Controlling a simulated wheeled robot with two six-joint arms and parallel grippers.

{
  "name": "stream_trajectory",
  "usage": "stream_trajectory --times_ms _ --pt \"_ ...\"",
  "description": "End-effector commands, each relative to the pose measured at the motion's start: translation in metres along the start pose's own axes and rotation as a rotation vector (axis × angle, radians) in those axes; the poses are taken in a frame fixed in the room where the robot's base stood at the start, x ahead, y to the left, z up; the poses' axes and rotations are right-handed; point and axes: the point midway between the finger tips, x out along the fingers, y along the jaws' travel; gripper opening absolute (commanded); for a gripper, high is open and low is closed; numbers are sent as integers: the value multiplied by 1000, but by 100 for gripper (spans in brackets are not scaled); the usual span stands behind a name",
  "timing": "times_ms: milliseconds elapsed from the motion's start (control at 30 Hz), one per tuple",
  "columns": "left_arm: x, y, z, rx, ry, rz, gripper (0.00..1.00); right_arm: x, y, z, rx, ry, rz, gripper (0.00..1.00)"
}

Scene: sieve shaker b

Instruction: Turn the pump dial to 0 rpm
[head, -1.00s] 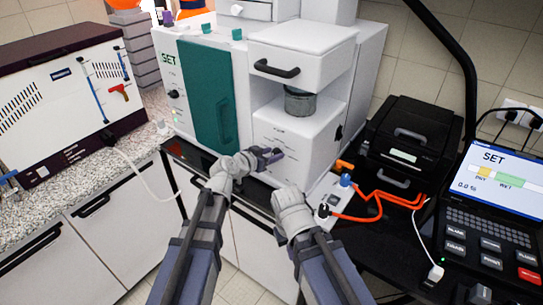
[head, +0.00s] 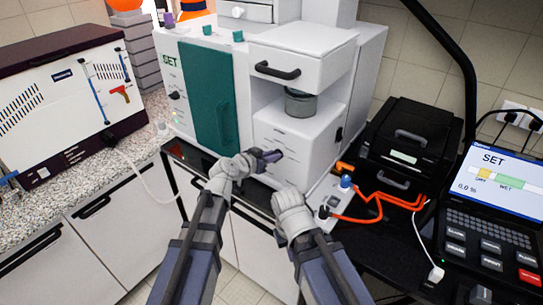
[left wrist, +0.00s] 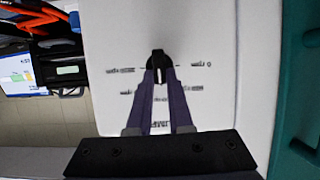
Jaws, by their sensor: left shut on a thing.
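The pump dial (left wrist: 158,60) is a small black knob on a white panel (left wrist: 112,40) in the left wrist view. My left gripper (left wrist: 160,77) is shut on it, with a purple finger on each side. A pale mark shows on the knob between the fingers. The small print around it is too blurred to read surely. In the head view my left gripper (head: 272,156) touches the white front (head: 285,135) of the machine, and its fingers hide the dial. My right arm shows low in the middle, but its gripper fingers do not show.
A drawer with a black handle (head: 277,69) juts out above the panel. A green door (head: 207,98) is to the left. A power strip (head: 328,200) with orange cables (head: 370,205), a black box (head: 408,140) and a screen console (head: 495,190) stand right.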

Motion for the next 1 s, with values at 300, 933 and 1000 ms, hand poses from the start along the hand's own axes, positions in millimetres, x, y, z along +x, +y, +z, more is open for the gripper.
stream_trajectory --times_ms 300,933,1000 --pt "4 -4 1 -135 2 58 0 4 0 0 0 0 0 0" --pt "7 -14 8 -679 -1 286 0 32 -3 -2 0 0 0 0" --pt "8 -14 9 -739 -1 311 0 38 -4 -2 0 0 0 0"
